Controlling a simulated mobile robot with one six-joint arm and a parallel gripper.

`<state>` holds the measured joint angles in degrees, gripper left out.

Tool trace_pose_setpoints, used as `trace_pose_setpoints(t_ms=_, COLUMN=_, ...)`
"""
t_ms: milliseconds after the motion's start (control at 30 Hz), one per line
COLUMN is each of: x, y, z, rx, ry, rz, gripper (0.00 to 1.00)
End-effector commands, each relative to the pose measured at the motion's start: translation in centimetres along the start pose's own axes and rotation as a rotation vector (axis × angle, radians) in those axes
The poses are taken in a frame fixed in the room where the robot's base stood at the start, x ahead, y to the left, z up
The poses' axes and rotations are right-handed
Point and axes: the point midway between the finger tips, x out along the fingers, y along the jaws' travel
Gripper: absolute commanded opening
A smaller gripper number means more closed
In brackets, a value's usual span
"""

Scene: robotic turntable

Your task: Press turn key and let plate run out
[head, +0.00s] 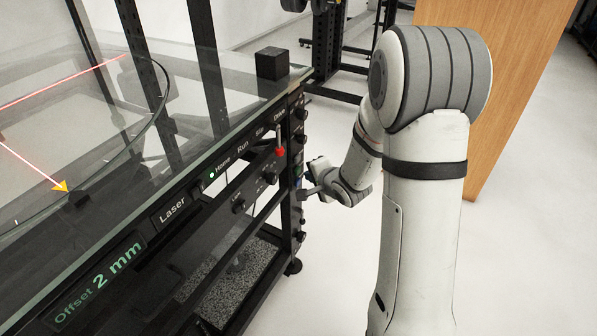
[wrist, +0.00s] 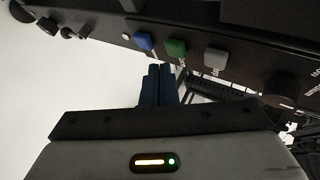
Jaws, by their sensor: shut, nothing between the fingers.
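The round glass plate (head: 100,140) lies on the machine's top at the left of the head view, with a yellow arrow (head: 62,185) at its rim. In the wrist view a dark panel carries a blue key (wrist: 144,41), a green key (wrist: 176,48) and a grey key (wrist: 215,58). Their labels are too small or covered to read surely, so I cannot tell which is the turn key. My gripper (wrist: 160,68) is shut and empty, its blue fingertips just below the blue and green keys; contact cannot be told. In the head view my gripper (head: 308,191) is at the machine's right-hand end panel.
The front panel shows an "Offset 2 mm" display (head: 98,282), a lit lamp by "Home" (head: 212,175) and a red-tipped lever (head: 280,151). A black block (head: 272,63) stands on the glass top's far corner. A wooden panel (head: 520,90) stands behind my arm. Floor at right is clear.

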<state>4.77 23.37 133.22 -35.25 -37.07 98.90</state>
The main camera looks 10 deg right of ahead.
Motion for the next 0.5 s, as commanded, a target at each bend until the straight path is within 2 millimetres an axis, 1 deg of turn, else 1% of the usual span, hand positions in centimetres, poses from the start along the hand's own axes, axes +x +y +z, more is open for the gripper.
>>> trace_pose_setpoints(t_ms=267, x=0.03, y=-0.04, z=0.03, rx=0.0, ry=0.0, rz=0.0, gripper=0.0)
trace_pose_setpoints(t_ms=500, x=0.46, y=-0.47, z=0.41, rx=-0.001, ry=-0.001, rz=0.0, gripper=0.0)
